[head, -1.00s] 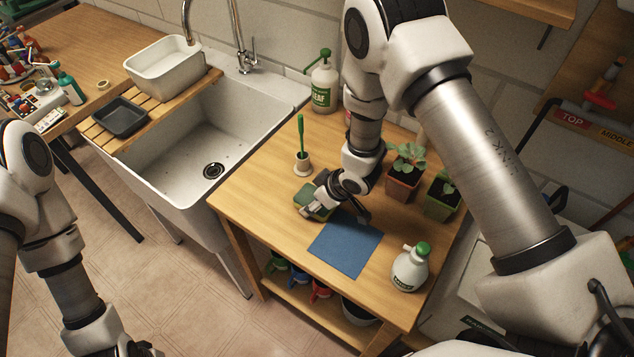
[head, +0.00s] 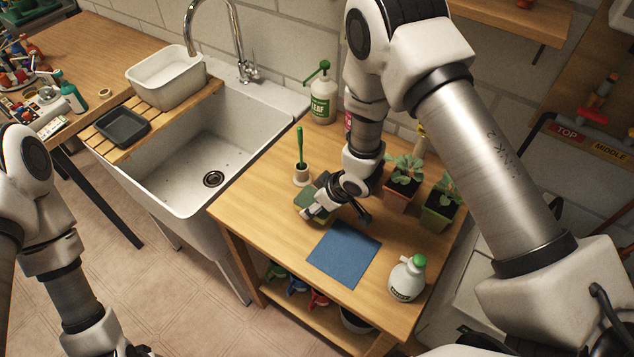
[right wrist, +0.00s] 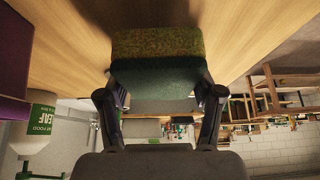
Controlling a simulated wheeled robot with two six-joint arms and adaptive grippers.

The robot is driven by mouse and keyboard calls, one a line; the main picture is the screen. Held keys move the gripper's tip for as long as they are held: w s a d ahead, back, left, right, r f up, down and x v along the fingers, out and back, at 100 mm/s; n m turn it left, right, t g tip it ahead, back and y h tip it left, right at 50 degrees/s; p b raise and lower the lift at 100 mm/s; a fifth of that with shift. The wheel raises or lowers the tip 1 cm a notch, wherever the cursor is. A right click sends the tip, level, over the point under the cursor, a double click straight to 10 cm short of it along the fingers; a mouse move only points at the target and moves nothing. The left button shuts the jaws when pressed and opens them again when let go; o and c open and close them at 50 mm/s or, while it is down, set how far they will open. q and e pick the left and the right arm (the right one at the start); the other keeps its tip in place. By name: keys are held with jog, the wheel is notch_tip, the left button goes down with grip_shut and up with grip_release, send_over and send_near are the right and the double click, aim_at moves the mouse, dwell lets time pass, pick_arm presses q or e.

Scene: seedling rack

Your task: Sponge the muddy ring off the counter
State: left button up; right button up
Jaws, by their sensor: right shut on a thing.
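The sponge (right wrist: 158,44), yellow-brown on one face and dark green on the other, is held between the fingers of my right gripper (right wrist: 160,92). In the head view the sponge (head: 308,198) is low on the wooden counter (head: 262,190), left of the blue mat, partly covered by my right gripper (head: 322,207). Whether it touches the wood is hard to tell. I see no muddy ring on the visible wood; the patch under the sponge and gripper is hidden. My left gripper (head: 130,351) is at the bottom left edge, mostly cut off, away from the counter.
A brush in a holder (head: 302,177) stands just behind the sponge. The sink (head: 180,185) is left.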

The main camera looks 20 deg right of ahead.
notch_tip(320, 180, up, 2)
jog(key=shift+s+r+p, duration=0.1)
jog(key=shift+r+p, duration=0.05)
jog(key=shift+p, duration=0.45)
notch_tip(320, 180, up, 2)
jog(key=shift+d+p, duration=0.1)
jog(key=shift+p, duration=0.85)
jog(key=shift+r+p, duration=0.4)
jog(key=shift+r, duration=0.15)
jog(key=shift+f, duration=0.1)
